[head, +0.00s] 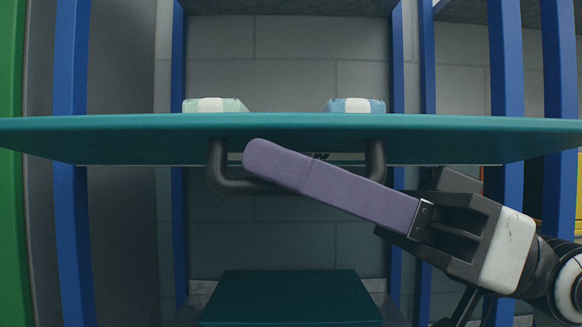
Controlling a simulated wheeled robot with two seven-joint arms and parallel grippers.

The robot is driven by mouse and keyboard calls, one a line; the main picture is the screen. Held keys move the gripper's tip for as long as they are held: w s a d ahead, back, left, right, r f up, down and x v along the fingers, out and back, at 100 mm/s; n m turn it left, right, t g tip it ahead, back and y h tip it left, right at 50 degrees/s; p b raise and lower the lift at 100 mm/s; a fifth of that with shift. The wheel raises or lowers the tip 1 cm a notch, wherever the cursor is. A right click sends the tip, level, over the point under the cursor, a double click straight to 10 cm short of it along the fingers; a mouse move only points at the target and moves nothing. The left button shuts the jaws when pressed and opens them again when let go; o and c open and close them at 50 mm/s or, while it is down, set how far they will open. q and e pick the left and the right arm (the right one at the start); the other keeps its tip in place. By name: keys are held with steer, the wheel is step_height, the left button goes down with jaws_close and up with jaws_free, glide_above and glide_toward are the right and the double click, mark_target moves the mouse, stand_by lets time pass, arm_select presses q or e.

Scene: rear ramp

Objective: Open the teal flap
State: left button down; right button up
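The teal flap (120,145) spans the head view at mid-height, about level, with its near edge and underside showing. A dark U-shaped handle (222,178) hangs from its underside near the middle. My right gripper (265,157) comes in from the lower right, its purple finger slanting up to the left across the handle. The finger hides much of the handle's bar; whether it touches the bar I cannot tell. The fingers overlap in this view, so the gap between them is hidden. My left gripper is not in view.
A pale green pack (213,105) and a pale blue pack (354,105) show just above the flap's edge. Blue posts (73,230) stand on both sides, with a green post at far left. A dark teal box (290,297) is below.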

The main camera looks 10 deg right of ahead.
steer(key=shift+d+f, duration=0.15)
steer(key=shift+d, duration=0.35)
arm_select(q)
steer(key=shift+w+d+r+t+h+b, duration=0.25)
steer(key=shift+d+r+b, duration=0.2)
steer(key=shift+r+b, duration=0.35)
arm_select(e)
steer(key=v, duration=0.9)
steer(key=shift+s, duration=0.15)
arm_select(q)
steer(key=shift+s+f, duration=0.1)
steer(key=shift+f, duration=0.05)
arm_select(e)
steer(key=shift+d, duration=0.15)
